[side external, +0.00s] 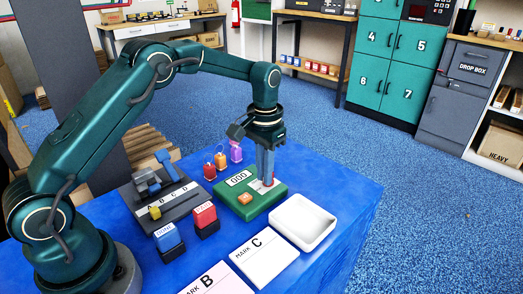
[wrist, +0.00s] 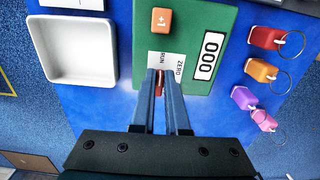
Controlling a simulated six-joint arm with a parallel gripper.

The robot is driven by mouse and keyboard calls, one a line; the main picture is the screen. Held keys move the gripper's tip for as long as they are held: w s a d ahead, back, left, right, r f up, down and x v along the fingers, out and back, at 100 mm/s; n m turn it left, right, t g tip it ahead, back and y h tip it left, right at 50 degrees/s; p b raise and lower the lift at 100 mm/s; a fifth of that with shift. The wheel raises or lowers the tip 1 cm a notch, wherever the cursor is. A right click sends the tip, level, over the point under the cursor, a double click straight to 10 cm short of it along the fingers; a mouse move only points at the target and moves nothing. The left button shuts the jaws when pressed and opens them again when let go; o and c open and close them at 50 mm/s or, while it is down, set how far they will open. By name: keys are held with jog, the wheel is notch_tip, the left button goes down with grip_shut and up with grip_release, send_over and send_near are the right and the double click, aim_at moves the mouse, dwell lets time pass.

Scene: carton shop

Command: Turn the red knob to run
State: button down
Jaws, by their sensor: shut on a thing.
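The red knob (wrist: 158,91) is on the green counter box (wrist: 205,25). In the wrist view it shows between my two fingers, beside a plate (wrist: 166,63) marked RUN and ZERO. My gripper (wrist: 160,76) is shut on the knob. In the side external view my gripper (side external: 266,183) points straight down onto the right part of the green box (side external: 235,208), and the knob (side external: 268,181) is mostly hidden by the fingers. The box has a display (wrist: 208,56) reading 000 and an orange +1 button (wrist: 160,20). Which mark the knob points at is hard to tell.
Cards (side external: 264,258) lie in front.

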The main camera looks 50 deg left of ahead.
jog(key=c, duration=0.9)
grip_release()
jog(key=shift+r, duration=2.6)
